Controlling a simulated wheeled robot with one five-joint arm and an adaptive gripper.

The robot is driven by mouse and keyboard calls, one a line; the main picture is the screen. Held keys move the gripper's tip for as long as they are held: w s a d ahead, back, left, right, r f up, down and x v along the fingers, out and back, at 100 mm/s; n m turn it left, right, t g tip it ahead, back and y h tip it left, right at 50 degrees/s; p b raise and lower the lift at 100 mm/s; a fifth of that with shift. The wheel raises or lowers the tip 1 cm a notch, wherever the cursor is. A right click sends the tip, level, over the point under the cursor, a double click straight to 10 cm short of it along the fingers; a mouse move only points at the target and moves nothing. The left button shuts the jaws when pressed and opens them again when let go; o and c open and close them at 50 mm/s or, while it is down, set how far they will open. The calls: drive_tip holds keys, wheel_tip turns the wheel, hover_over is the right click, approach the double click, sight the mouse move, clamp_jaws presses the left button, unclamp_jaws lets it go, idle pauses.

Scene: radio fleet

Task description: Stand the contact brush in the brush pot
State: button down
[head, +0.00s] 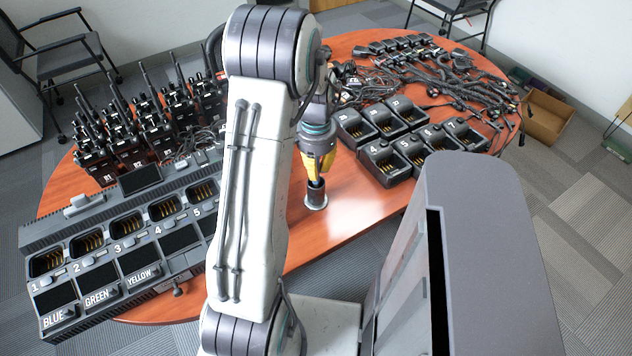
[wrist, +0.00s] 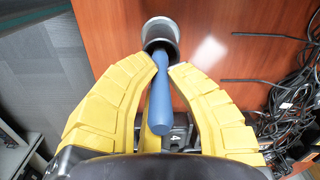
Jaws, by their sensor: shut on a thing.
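The brush pot (head: 316,203) is a small grey metal cup standing upright on the wooden table near its front edge. It shows at the top of the wrist view (wrist: 162,29). The contact brush (wrist: 152,105) has a blue handle, and my gripper (wrist: 168,65) is shut on it with its yellow fingers on either side. The brush's far end overlaps the pot's mouth in the wrist view; how deep it sits is hidden. In the head view my gripper (head: 317,178) is just above the pot, and the brush looks close to upright.
A large multi-bay charger (head: 120,245) fills the table's left front, with several radios (head: 150,120) behind it. Several small chargers (head: 400,140) stand right of the pot. Tangled cables (head: 440,75) lie behind them. The wood around the pot is bare.

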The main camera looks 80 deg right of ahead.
drive_tip(key=shift+f+b, duration=1.25)
drive_tip(key=shift+f, duration=0.55)
drive_tip(key=shift+f, duration=0.15)
drive_tip(key=c, duration=1.3)
unclamp_jaws()
drive_tip(key=shift+o, duration=0.2)
wheel_tip(320, 180, up, 12)
drive_tip(key=p, duration=0.8)
drive_tip(key=shift+r, duration=0.2)
